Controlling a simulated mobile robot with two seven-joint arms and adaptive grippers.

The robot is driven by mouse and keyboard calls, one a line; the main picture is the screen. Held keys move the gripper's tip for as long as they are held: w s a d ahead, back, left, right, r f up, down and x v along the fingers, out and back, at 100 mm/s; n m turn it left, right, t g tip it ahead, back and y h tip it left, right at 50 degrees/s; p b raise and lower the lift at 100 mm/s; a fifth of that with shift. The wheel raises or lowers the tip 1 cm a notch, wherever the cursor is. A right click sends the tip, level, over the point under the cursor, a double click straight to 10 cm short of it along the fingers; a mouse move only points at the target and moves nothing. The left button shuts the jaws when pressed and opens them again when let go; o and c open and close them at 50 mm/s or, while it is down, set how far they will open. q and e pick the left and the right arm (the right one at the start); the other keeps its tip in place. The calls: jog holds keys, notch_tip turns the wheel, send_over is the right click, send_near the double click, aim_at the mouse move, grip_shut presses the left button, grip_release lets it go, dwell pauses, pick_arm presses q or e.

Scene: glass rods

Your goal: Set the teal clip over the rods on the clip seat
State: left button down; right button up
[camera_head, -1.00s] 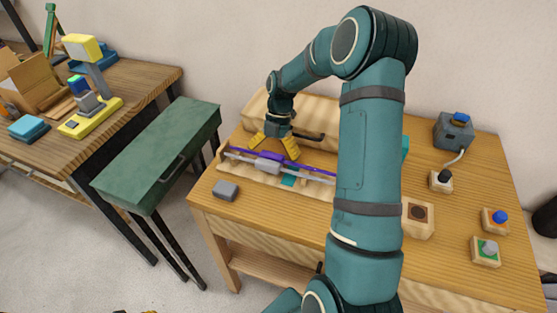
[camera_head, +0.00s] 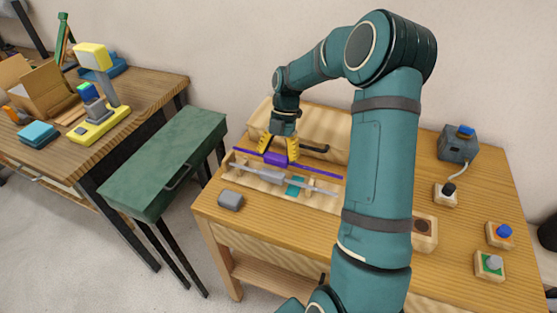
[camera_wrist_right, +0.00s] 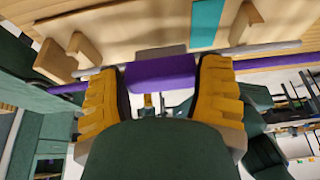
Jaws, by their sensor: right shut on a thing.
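My right gripper (camera_head: 278,152), with yellow fingers, is shut on the purple grip block of the purple rod (camera_head: 320,173), which it holds just above the wooden rod holder (camera_head: 325,205). The purple block (camera_wrist_right: 162,72) fills the space between the fingers in the wrist view. The grey rod (camera_head: 318,188), with its grey grip block (camera_head: 272,176), lies in the holder in front of the purple rod. A flat teal patch (camera_head: 294,186) shows on the holder under the grey rod; I cannot tell whether it is the clip or the seat. My left gripper is out of view.
A loose grey block (camera_head: 230,200) lies at the table's front left. Button boxes (camera_head: 498,235) and a grey box (camera_head: 458,145) stand at the right. A dark bar handle (camera_head: 314,148) is behind the gripper. My arm hides part of the table.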

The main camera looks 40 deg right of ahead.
aim_at(277, 155)
notch_tip(277, 155, up, 5)
jog(key=shift+f+p, duration=0.2)
jog(key=shift+p, duration=0.2)
jog(key=shift+r+p, duration=0.3)
jog(key=h+p, duration=0.1)
jog(key=t+h+p, duration=0.1)
jog(key=p, duration=0.1)
jog(key=h+p, duration=0.1)
jog(key=p, duration=0.1)
jog(key=shift+s+a+f+t+h, duration=0.1)
jog(key=shift+a+f+t+h, duration=0.05)
jog(key=shift+a+t+h, duration=0.2)
jog(key=shift+f+t+p, duration=0.15)
jog(key=shift+t+p, duration=0.1)
jog(key=shift+p, duration=0.05)
notch_tip(277, 155, down, 6)
jog(key=b, duration=0.4)
jog(key=shift+r, duration=0.25)
jog(key=shift+f+b, duration=0.75)
jog(key=shift+f, duration=0.2)
jog(key=shift+r, duration=0.1)
